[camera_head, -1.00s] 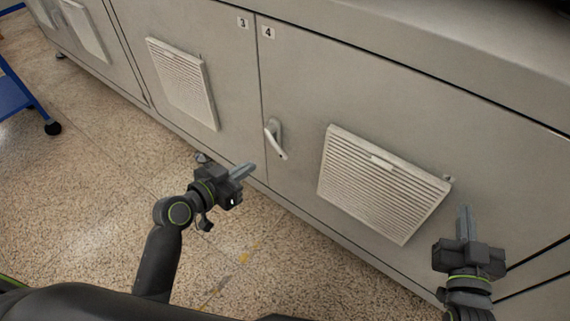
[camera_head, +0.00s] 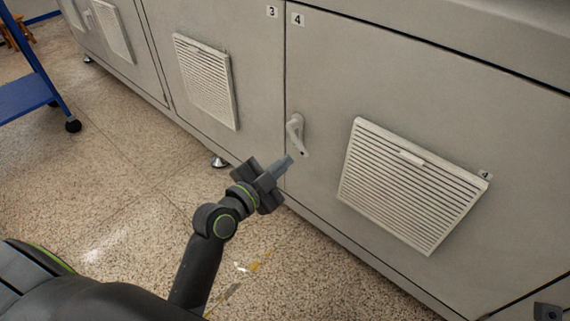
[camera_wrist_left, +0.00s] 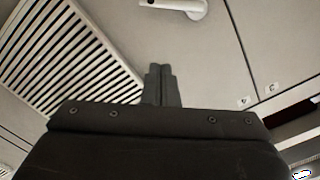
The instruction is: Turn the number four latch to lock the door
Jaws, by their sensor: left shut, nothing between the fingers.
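The number four latch (camera_head: 295,130) is a pale lever handle on the grey door (camera_head: 330,70) marked with a "4" label (camera_head: 297,19). It points mostly downward, tilted slightly right, beside the seam with door three. It also shows at the top of the left wrist view (camera_wrist_left: 178,4), partly cut off. My left gripper (camera_head: 287,160) is shut and empty, its fingertips just below the latch's lower end in the picture; the left wrist view shows a gap between fingers and latch. A dark piece at the bottom right (camera_head: 548,312) looks like part of my right gripper; its fingers cannot be made out.
A slatted vent (camera_head: 412,185) sits on door four, right of the latch. Another vent (camera_head: 207,80) is on door three (camera_head: 250,60). A blue wheeled frame (camera_head: 30,95) stands far left. The speckled floor (camera_head: 130,190) is open before the cabinet.

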